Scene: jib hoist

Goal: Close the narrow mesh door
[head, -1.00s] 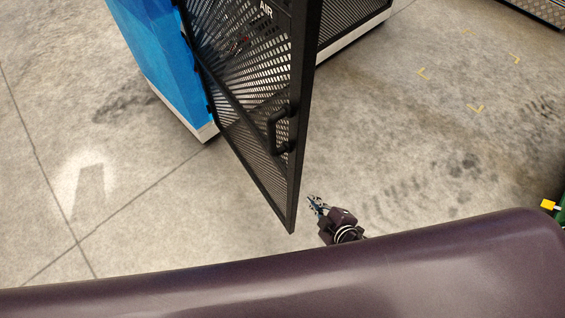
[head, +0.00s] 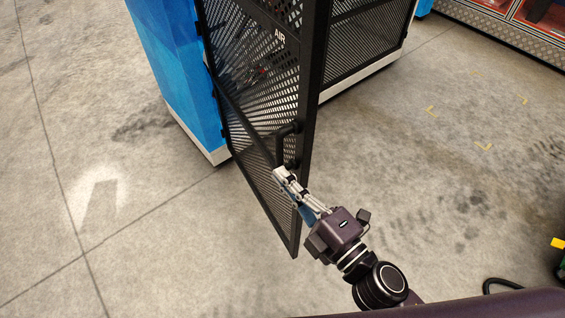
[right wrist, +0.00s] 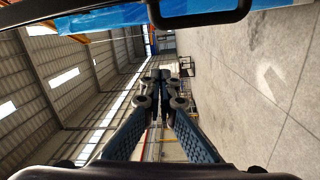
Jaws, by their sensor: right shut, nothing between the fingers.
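The narrow mesh door (head: 262,105) is black with a diagonal brace and stands ajar, swung out from the blue-sided enclosure (head: 178,75). Its black bar handle (head: 281,146) is near the free edge. My right gripper (head: 281,175) is shut and empty. Its fingertips overlap the door's free edge in the head view, just below the handle; I cannot tell whether they touch. In the right wrist view the closed fingers (right wrist: 163,76) point along the hall, and a dark bar that looks like the handle (right wrist: 195,19) crosses the top. My left gripper is not in view.
A mesh side panel (head: 365,40) of the enclosure stands behind the door. The concrete floor (head: 420,150) is clear to the right, with yellow corner marks. A metal-plated edge (head: 500,35) runs along the upper right.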

